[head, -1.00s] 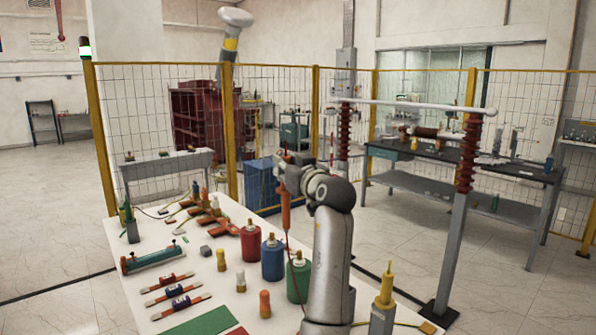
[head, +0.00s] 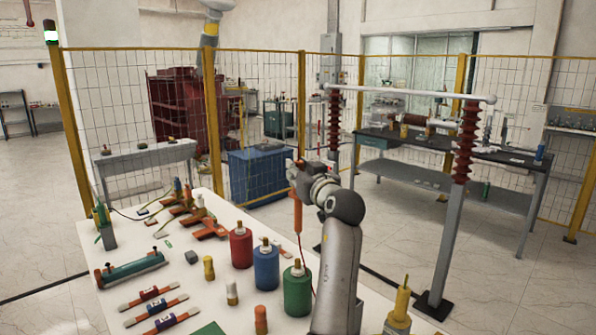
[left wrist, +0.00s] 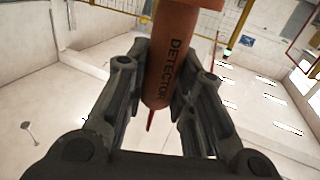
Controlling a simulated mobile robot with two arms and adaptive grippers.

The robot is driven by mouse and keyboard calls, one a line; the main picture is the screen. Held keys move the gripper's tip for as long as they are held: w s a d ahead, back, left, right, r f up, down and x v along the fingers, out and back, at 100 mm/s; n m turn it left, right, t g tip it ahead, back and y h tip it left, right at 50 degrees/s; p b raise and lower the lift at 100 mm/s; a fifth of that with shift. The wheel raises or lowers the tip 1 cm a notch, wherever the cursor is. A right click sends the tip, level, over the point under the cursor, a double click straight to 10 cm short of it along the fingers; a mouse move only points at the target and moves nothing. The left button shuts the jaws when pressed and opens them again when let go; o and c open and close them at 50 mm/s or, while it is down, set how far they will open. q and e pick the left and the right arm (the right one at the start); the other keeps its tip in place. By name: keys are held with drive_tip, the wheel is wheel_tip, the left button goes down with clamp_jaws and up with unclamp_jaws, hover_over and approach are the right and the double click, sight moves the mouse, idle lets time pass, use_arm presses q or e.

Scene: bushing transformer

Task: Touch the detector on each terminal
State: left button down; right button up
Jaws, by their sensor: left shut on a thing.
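My left gripper (head: 297,178) is shut on the orange detector (head: 298,213), held upright above the table's right side. In the left wrist view the detector (left wrist: 172,60), lettered "DETECTOR", sits between both fingers, with a thin red lead at its near end. Red (head: 241,250), blue (head: 266,268) and green (head: 297,292) cylinders with brass-coloured tops stand on the table, below and left of the gripper. The detector appears apart from them. Which parts are the terminals is unclear. My right gripper is not in view.
The white table (head: 140,235) also holds a teal cylinder on a stand (head: 133,268), orange cross-shaped parts (head: 205,224) and several small pegs. A yellow-topped post (head: 400,302) stands right of my arm. Brown ribbed insulators (head: 466,141) carry a white bar behind. Mesh fencing surrounds the area.

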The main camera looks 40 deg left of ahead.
use_arm(q)
drive_tip(key=shift+a+f, duration=0.1)
drive_tip(key=shift+f, duration=0.15)
drive_tip(key=shift+a+f+b, duration=0.1)
drive_tip(key=shift+f+b, duration=0.2)
drive_tip(key=shift+b, duration=0.1)
wheel_tip(320, 180, down, 2)
drive_tip(key=shift+b, duration=0.85)
drive_tip(key=shift+f+b, duration=0.65)
drive_tip(key=shift+f, duration=0.15)
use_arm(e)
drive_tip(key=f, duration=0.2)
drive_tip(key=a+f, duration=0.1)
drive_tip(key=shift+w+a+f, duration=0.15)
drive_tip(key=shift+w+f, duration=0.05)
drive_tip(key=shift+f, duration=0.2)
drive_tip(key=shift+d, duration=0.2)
